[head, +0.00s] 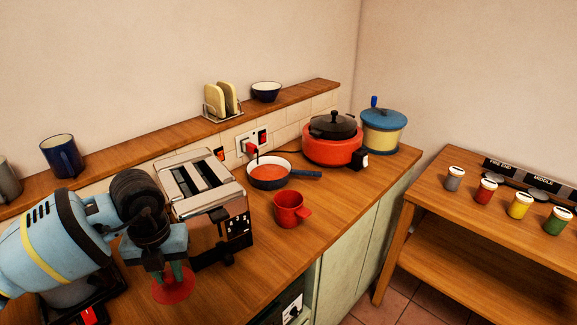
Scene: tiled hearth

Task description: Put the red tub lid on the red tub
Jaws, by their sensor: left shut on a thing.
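My left gripper (172,268) points down over the front left of the wooden counter. Its greenish fingers are shut on a flat round red piece, which looks like the red tub lid (172,288). I cannot tell whether the lid touches the counter. No open red tub is plain to see. A small red container with a white top (486,191) stands on the side table at the right, in a row with grey, yellow and green ones. It is far from the gripper. My right gripper is not in view.
A toaster (205,190) stands just right of my left gripper. A gap separates the counter from the side table (440,205). The counter right of the mug is clear.

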